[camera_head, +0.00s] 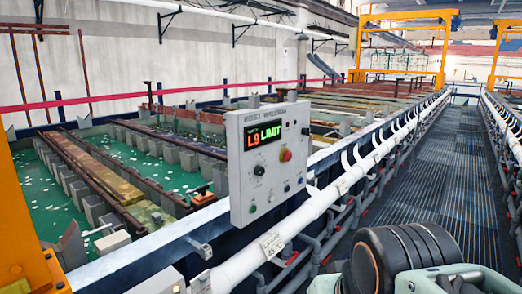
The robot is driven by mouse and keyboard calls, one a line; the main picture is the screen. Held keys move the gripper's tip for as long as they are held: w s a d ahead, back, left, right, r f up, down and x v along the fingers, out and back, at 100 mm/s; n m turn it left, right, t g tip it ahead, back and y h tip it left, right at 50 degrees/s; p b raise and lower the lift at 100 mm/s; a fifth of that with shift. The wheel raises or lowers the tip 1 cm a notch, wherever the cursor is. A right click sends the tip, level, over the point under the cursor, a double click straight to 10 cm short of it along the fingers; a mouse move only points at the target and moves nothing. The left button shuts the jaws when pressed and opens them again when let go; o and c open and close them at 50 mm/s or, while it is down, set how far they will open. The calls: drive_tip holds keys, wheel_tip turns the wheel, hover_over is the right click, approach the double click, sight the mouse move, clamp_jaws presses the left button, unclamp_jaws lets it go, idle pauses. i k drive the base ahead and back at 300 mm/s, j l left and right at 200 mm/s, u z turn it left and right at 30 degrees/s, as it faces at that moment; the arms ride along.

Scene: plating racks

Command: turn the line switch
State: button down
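A light grey control box (268,160) stands upright at the middle of the view, beside the tanks. Its face has a lit display (263,137) with red and green characters that appear to read "L9 LIMIT". Below the display is a black rotary knob (259,170), which may be the line switch; its label is too small to read. A red button (285,155) sits to the right, with smaller controls lower down. Part of my arm shows at the bottom right, apart from the box. My gripper's fingers are not in view.
Tanks with green liquid (65,215) lie to the left of the box. A white pipe (290,228) runs along the walkway side below it. The grated walkway (430,180) is clear into the distance. An orange post (32,225) stands at the left edge.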

sight(304, 132)
drive_tip(key=i+l, duration=0.5)
drive_tip(key=l, duration=0.15)
drive_tip(key=i+l+z, duration=0.15)
drive_tip(key=i+l, duration=0.35)
drive_tip(key=l, duration=0.15)
